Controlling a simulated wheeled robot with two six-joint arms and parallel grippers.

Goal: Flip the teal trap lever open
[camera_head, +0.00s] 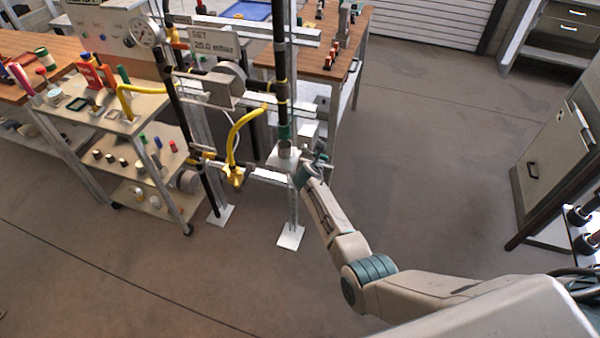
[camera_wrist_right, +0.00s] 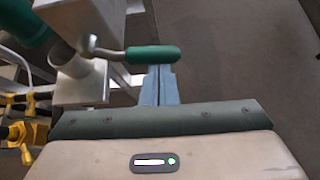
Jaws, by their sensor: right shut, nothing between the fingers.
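The teal trap lever (camera_wrist_right: 152,55) shows in the right wrist view as a rounded teal grip on a bent metal arm, lying roughly level and pointing right from a grey metal fitting (camera_wrist_right: 82,68). My right gripper (camera_wrist_right: 161,70) has its two blue fingers pressed together. Their tips are right at the lower edge of the lever's grip, near its middle; I cannot tell whether they touch it. The lever is not between the fingers. In the head view my right arm reaches to the stand's lower pipe end, and its wrist hides most of the lever. My left gripper is not in view.
A pipe stand with a black pipe (camera_head: 281,60), a yellow hose (camera_head: 232,140) and a gauge (camera_head: 144,32) surrounds the work spot. A cart (camera_head: 150,115) with tools stands left, a wooden bench (camera_head: 300,62) behind.

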